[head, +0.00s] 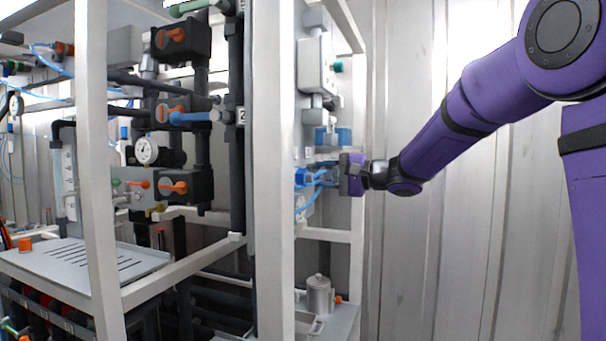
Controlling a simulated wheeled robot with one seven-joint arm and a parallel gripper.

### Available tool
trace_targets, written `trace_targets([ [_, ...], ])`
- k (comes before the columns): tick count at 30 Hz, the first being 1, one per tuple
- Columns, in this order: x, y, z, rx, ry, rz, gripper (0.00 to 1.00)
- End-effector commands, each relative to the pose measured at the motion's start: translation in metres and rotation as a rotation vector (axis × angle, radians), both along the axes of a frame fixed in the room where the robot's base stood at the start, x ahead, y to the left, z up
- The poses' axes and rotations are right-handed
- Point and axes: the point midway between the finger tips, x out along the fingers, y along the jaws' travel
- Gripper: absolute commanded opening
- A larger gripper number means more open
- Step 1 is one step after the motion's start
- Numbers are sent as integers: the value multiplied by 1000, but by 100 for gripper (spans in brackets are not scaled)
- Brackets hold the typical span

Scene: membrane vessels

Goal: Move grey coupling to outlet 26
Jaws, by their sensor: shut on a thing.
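My gripper (350,174) is at the right side of the white frame, level with a panel that carries blue hoses. It points left toward the panel, and its jaws are shut on a small grey piece, taken as the grey coupling, which is mostly hidden by the dark fingers. Thin blue hoses (322,180) run between the panel and the gripper. A blue fitting (300,178) shows on the panel just left of the gripper. I cannot read any outlet number here, so I cannot tell which one is outlet 26.
White frame posts (272,200) stand close left of the gripper. Orange-handled valves (175,185) and a gauge (146,150) are further left. A metal canister (319,295) stands on a low shelf below. The corrugated wall (460,240) right of the frame is clear.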

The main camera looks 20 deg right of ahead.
Motion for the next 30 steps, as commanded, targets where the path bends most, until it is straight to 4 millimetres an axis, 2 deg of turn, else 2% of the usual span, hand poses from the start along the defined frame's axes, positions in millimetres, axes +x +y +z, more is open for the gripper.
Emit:
trace_targets([
  [30, -19, -26, 0, 0, 0, 0, 0],
])
